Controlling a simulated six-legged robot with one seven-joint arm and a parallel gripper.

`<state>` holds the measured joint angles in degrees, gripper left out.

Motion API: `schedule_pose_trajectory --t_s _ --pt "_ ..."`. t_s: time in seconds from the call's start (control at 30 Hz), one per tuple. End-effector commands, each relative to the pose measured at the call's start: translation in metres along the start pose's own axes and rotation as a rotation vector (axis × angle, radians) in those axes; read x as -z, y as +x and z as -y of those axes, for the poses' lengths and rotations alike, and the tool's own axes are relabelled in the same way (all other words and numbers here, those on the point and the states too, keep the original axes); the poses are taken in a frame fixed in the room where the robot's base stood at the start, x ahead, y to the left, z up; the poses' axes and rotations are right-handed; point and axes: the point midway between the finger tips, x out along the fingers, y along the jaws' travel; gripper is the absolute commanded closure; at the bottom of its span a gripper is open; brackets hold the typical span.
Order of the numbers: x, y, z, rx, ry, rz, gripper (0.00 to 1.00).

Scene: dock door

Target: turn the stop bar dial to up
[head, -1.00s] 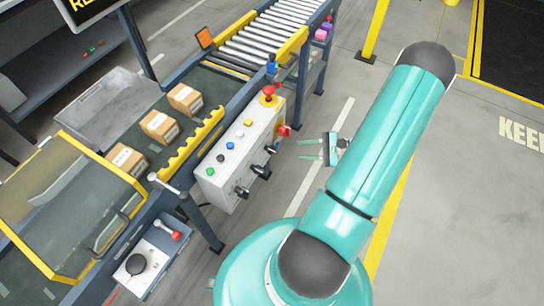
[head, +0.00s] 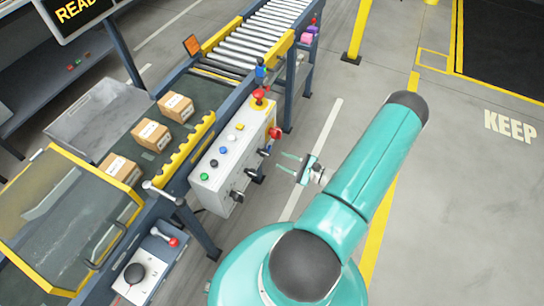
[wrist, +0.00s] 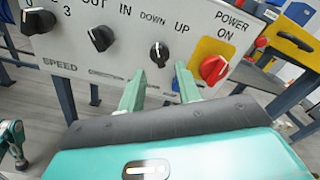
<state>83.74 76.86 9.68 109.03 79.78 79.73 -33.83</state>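The small black dial marked DOWN and UP (wrist: 159,54) is on the light grey control panel (wrist: 120,15), between the OUT/IN knob and the red power knob. Its pointer is too small to read for certain; the words "stop bar" do not show. My gripper (wrist: 158,76) is open and empty, its two teal fingers pointing at the panel, just below and either side of the dial, apparently short of it. In the head view my gripper (head: 281,161) stands off the right face of the panel (head: 212,197), with a gap to the knobs.
A red power knob (wrist: 213,70) on a yellow plate is close to the right finger. The black OUT/IN knob (wrist: 100,37) and the speed knob (wrist: 40,20) are to the left. A red mushroom button (head: 259,93) tops the panel. Cartons (head: 151,135) lie on the conveyor. Floor to the right is clear.

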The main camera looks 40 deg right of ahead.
Motion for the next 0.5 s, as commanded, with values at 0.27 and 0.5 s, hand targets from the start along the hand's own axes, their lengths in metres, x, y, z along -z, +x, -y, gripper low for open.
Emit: schedule_pose_trajectory --t_s 0.27,0.5 --pt "-0.001 0.047 -0.002 -0.003 0.000 0.001 0.66" --pt "-0.001 0.057 -0.002 -0.002 -0.001 0.001 0.66"
